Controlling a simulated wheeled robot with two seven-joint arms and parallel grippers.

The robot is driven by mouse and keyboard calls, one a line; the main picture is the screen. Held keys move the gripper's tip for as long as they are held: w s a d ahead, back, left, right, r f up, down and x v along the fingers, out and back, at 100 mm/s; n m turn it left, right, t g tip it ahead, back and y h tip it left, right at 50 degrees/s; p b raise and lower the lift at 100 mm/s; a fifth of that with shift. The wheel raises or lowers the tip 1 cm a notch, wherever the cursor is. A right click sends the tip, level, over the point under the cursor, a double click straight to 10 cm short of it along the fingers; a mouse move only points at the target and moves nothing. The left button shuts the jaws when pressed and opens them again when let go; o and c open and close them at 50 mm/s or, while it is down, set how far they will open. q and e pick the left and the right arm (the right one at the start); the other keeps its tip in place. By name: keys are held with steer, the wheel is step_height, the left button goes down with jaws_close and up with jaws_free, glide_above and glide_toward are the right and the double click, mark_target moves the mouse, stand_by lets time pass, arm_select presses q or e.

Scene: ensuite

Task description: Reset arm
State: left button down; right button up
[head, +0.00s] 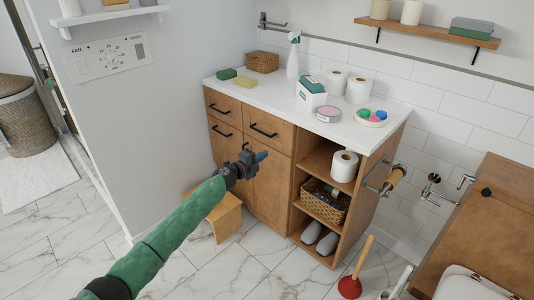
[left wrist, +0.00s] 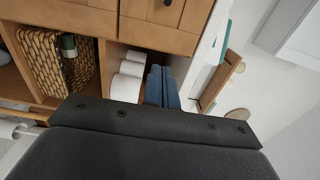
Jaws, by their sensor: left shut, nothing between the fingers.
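My left arm reaches in from the bottom left of the head view in a green sleeve. Its gripper (head: 261,156) is shut and empty, in front of the wooden cabinet's (head: 270,185) lower doors. In the left wrist view the blue fingers (left wrist: 163,88) lie together, with nothing between them. They appear apart from the cabinet, though the exact gap cannot be told. My right gripper shows in neither view.
A white countertop (head: 345,130) holds a spray bottle (head: 293,58), tissue box and toilet rolls. Open shelves hold a roll (head: 344,166), wicker basket (head: 323,203) and slippers. A wooden stool (head: 222,217) and red plunger (head: 350,287) stand on the floor.

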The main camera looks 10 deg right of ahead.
arm_select(q)
steer(key=w+a+r+n+t+y, duration=0.4)
steer(key=a+r+n+t+y, duration=0.4)
steer(key=r+n+y, duration=0.25)
steer(key=s+a+r+n+g+y, duration=0.2)
steer(key=s+a+r+n+y, duration=0.2)
steer(key=s+a+r+n, duration=0.35)
steer(key=s+a+f+n+g+p, duration=0.2)
steer(key=s+f, duration=0.7)
steer(key=s, duration=1.1)
steer(key=s+a+f+n+g+h+p, duration=0.1)
steer(key=s+a+f+n+g, duration=0.2)
steer(key=s, duration=1.8)
steer(key=s+a+f+n+g+p, duration=0.2)
steer(key=s+a+f+g, duration=0.6)
steer(key=s+f, duration=0.9)
steer(key=s+n+g, duration=0.1)
steer(key=s, duration=0.2)
steer(key=shift+s+a+h+p, duration=0.2)
steer(key=shift+h+p, duration=0.15)
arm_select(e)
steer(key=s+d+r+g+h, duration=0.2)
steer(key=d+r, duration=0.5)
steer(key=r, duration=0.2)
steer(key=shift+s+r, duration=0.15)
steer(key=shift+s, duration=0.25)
